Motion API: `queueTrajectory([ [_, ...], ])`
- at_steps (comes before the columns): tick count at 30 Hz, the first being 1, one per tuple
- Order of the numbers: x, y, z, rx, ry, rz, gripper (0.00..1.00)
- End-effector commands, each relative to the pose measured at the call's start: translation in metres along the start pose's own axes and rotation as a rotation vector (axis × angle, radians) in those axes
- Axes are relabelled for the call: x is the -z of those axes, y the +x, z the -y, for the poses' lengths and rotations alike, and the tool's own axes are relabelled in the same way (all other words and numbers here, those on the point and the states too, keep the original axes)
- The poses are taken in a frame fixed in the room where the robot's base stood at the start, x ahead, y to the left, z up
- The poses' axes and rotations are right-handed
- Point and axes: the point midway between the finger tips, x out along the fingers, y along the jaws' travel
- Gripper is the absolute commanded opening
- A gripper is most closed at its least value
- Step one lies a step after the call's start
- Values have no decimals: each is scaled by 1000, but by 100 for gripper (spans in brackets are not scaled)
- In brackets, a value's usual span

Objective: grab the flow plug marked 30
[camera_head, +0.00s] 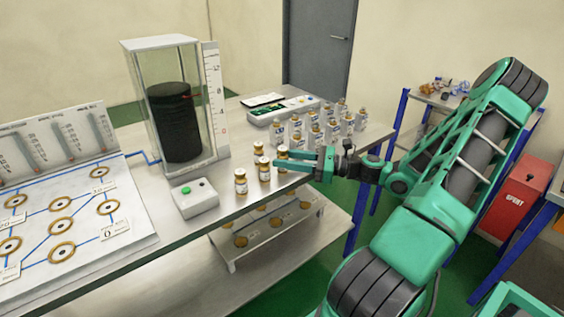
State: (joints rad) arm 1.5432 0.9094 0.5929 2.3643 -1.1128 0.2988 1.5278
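Several small flow plugs with white-labelled bodies and brass-coloured caps stand upright near the table's right front edge. One is at the front (240,181), one is to its right (264,170), and one is behind (258,151). Another plug (282,153) is at the fingertips of my gripper (284,158). The green fingers reach in from the right, one on the far side and one on the near side, and the near finger covers part of that plug. Whether they press on it cannot be told. The markings are too small to read, so I cannot tell which plug is 30.
A grey box with a green button (194,198) sits left of the plugs. A clear column with a black weight (174,122) stands behind it. Several white-labelled bottles (315,135) crowd the table behind my gripper. A sloped flow panel (75,215) fills the left side.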

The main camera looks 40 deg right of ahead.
Motion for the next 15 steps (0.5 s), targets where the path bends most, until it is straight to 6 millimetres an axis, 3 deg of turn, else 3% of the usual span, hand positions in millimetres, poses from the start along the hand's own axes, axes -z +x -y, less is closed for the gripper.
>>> queueTrajectory([
  [3,0,10,0,-1,0,1,35],
  [11,0,12,0,0,0,0,35],
  [15,0,12,0,0,0,0,4],
])
